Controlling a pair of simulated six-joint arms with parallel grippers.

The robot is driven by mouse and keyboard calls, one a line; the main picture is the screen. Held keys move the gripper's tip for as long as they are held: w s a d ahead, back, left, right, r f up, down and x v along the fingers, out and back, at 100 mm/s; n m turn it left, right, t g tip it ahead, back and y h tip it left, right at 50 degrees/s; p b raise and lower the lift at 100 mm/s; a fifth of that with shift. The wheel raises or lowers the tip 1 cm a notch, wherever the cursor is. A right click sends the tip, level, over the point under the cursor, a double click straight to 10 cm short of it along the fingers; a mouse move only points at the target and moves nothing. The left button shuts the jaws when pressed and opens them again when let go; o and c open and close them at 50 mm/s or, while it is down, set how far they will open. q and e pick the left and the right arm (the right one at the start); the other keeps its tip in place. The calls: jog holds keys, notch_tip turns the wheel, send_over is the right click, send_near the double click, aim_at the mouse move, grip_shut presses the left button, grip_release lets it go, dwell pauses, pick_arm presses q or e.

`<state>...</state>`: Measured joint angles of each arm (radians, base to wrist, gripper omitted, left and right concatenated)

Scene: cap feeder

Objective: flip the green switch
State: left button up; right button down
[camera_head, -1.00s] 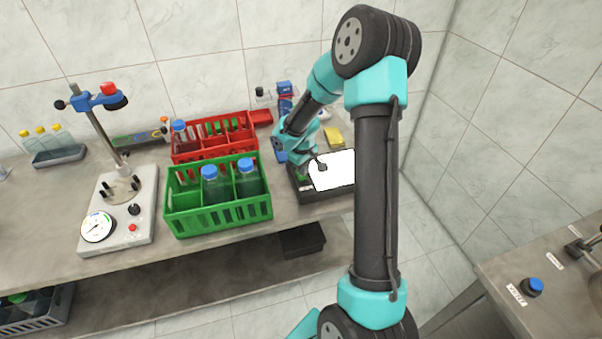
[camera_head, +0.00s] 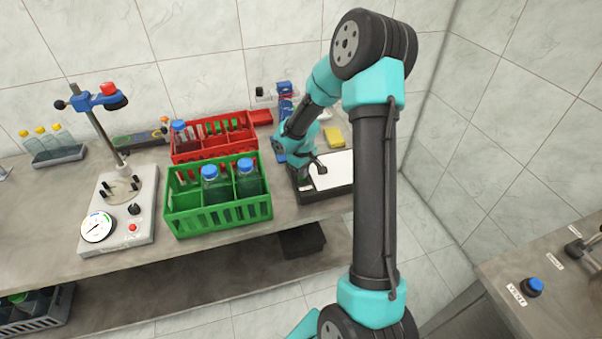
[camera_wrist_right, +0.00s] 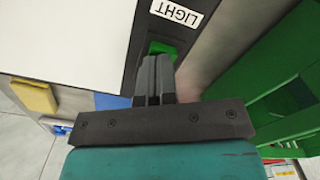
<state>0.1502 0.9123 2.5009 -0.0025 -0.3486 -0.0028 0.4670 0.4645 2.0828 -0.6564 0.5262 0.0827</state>
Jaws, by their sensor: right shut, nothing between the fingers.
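The green switch (camera_wrist_right: 163,47) shows in the right wrist view, set in the dark frame beside a label reading LIGHT (camera_wrist_right: 177,12). My right gripper (camera_wrist_right: 154,68) is shut and empty, its fingertips at the switch and covering part of it. I cannot tell whether they touch. In the head view my right gripper (camera_head: 303,174) is over the left side of the dark box with a white panel (camera_head: 335,168). The panel looks dull white and its frame (camera_head: 330,194) is dark. My left gripper is not in view.
A green crate (camera_head: 219,220) with blue-capped bottles stands close left of the box, with a red crate (camera_head: 213,154) behind it. A yellow block (camera_head: 333,137) lies behind the panel. A stand with a gauge (camera_head: 98,228) is further left.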

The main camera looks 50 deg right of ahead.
jog(key=shift+r, duration=3.55)
